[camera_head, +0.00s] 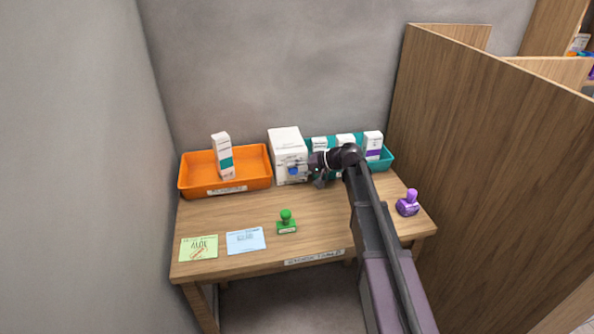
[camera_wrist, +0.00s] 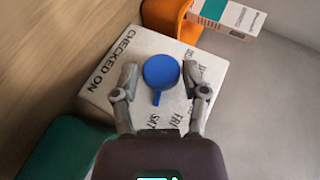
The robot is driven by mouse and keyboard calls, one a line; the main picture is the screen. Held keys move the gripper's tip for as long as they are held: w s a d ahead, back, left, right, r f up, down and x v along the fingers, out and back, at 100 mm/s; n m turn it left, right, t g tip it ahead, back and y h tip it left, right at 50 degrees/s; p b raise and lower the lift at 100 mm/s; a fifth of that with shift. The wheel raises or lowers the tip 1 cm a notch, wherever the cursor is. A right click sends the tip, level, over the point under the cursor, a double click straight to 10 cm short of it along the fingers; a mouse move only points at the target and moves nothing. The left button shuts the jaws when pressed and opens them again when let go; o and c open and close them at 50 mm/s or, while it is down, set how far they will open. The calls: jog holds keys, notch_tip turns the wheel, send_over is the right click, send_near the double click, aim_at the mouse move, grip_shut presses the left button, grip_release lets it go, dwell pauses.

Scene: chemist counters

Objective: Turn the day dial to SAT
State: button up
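The white dial box (camera_head: 286,143) stands on the table against the wall. The blue day dial (camera_wrist: 161,71) is on the box face, with "CHECKED ON" printed along one edge in the wrist view. Its pointer (camera_wrist: 157,98) points down in that view, toward the SAT label (camera_wrist: 152,122), with FRI (camera_wrist: 179,116) to the right. My gripper (camera_wrist: 160,72) is open, one finger on each side of the dial, with small gaps seeming to show. In the head view, my gripper (camera_head: 314,168) is at the box's right front, close to the blue dial (camera_head: 293,170). Other day labels are partly hidden.
An orange tray (camera_head: 249,183) with a carton (camera_head: 223,157) stands left of the box. A teal tray (camera_head: 387,163) with several cartons is right, behind my arm. A green stamp (camera_head: 286,222), purple stamp (camera_head: 408,203) and two cards lie in front. A wooden partition (camera_head: 470,150) bounds the right.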

jog(key=shift+o, duration=0.4)
jog(key=shift+s+d, duration=0.2)
jog(key=shift+s, duration=0.2)
jog(key=s+d+h+p, duration=0.2)
jog(key=s+d, duration=0.1)
jog(key=s, duration=0.1)
jog(key=s+d+h+p, duration=0.2)
jog(key=s+d, duration=0.2)
jog(key=s, duration=0.1)
jog(key=s+d+g+h+p, duration=0.1)
jog(key=s+d+h+p, duration=0.1)
jog(key=s+d+p, duration=0.1)
jog(key=shift+s+d+f, duration=0.15)
jog(key=shift+s+f, duration=0.05)
jog(key=shift+s, duration=0.25)
jog(key=shift+s+d+f, duration=0.15)
jog(key=shift+s, duration=0.25)
jog(key=s+d+r+g+h+p, duration=0.1)
jog(key=s+d+h+p, duration=0.3)
jog(key=s+d, duration=0.7)
jog(key=shift+s+d+r+m+h+p, duration=0.2)
jog(key=shift+s+r+m+h+p, duration=0.3)
jog(key=shift+h, duration=0.7)
jog(key=shift+w+r, duration=0.1)
